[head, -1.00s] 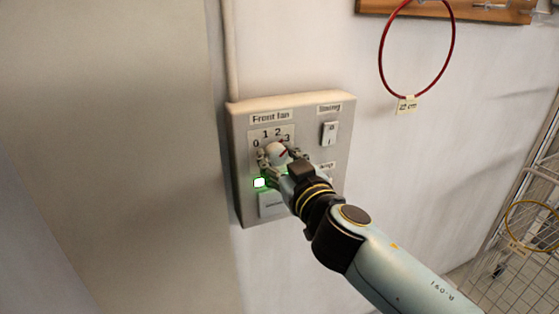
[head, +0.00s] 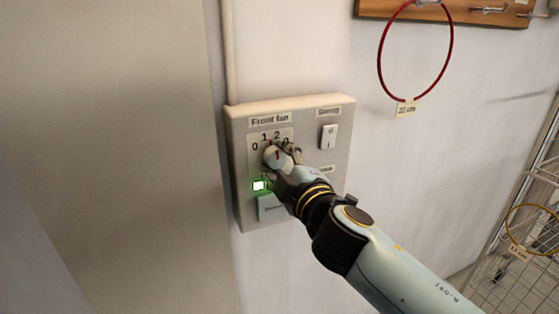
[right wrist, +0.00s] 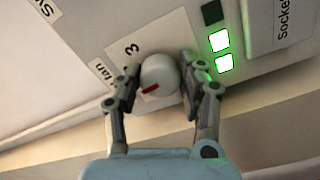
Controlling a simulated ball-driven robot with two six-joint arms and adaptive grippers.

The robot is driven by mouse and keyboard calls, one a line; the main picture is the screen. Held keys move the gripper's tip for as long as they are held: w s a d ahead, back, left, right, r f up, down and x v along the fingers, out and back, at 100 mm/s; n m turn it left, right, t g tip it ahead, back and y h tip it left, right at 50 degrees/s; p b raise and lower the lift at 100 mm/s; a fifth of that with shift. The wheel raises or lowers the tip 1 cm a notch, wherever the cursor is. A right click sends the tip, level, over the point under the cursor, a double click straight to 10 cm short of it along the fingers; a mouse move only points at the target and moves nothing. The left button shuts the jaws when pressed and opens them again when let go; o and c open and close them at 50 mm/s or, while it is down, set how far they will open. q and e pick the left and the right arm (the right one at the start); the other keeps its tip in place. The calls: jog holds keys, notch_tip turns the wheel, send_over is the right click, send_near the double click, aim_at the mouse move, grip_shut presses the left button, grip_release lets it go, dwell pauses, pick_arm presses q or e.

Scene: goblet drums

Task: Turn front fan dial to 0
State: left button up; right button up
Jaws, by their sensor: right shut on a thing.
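The front fan dial (head: 271,158) is a round white knob with a red mark, on a grey wall panel under the label "Front fan" (head: 269,119). The red mark points roughly up, near the 1 and 2 of the scale; the exact number is hard to tell. The 0 is at the left and the 3 is partly hidden by my gripper. My right gripper (head: 279,153) is shut on the dial. In the right wrist view its fingers (right wrist: 160,85) sit on both sides of the knob (right wrist: 160,72), with the red mark towards the lower left. My left gripper is not in view.
The panel (head: 338,108) also has a rocker switch (head: 329,136) at right, a lit green indicator (head: 259,185) and a socket plate (head: 270,208) below the dial. A red hoop (head: 381,65) hangs at upper right. A wire rack (head: 520,275) stands at far right.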

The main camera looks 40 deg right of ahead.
jog(key=n, duration=0.5)
jog(key=shift+n+p, duration=0.3)
jog(key=shift+p, duration=0.1)
jog(key=n+p, duration=0.1)
jog(key=n, duration=0.4)
jog(key=shift+f+n, duration=0.1)
jog(key=shift+n, duration=0.2)
jog(key=o, duration=1.2)
jog(key=v, duration=1.2)
jog(key=shift+a, duration=0.1)
